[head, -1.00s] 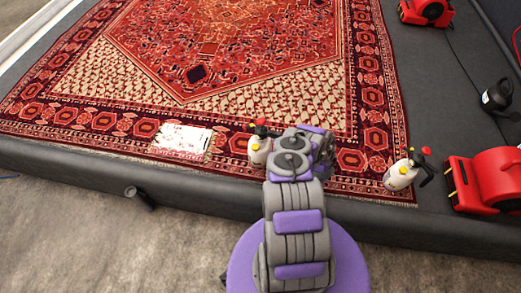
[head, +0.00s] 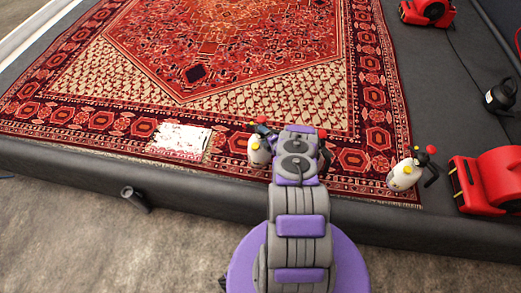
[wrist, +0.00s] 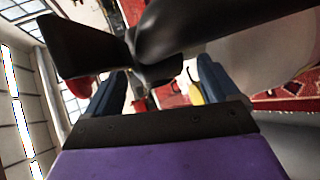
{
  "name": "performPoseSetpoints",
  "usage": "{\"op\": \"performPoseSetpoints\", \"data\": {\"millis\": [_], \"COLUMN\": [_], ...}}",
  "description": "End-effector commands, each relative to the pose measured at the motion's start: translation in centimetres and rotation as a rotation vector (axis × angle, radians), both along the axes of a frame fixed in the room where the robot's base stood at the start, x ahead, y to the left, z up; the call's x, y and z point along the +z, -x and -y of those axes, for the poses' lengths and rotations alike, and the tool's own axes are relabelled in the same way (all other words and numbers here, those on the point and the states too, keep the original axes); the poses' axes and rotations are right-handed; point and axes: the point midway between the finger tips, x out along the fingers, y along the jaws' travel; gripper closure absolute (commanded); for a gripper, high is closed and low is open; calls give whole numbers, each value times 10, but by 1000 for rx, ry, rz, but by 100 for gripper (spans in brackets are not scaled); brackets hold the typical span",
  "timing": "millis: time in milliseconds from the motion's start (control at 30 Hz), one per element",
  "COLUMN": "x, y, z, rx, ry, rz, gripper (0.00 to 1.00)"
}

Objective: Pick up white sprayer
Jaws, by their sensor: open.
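Two white sprayers with black and red tops are on the rug's near edge in the head view. One white sprayer (head: 259,151) stands just left of my arm's end, and the other white sprayer (head: 404,176) stands at the rug's right corner. In the wrist view, the fingers of my gripper (wrist: 162,88) are apart. A black sprayer handle (wrist: 190,25) looms large and close, across and beyond the fingers. A pale sprayer body (wrist: 255,58) is at the right. I cannot tell whether the fingers touch it. My arm hides most of the gripper in the head view.
A patterned red rug (head: 230,45) covers the raised dark platform (head: 80,165). A white-and-red patch (head: 180,140) lies on it. A dark cylinder (head: 134,198) juts from the platform's front.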

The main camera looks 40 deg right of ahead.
Motion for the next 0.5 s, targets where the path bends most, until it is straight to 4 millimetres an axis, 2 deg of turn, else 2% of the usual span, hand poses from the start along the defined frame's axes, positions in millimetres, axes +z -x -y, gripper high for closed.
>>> {"op": "performPoseSetpoints", "data": {"millis": [233,500], "x": [-1,-1], "y": [-4,-4], "z": [-1,-1], "rx": [1,1], "ry": [-1,-1], "rz": [0,-1], "gripper": [12,36]}}
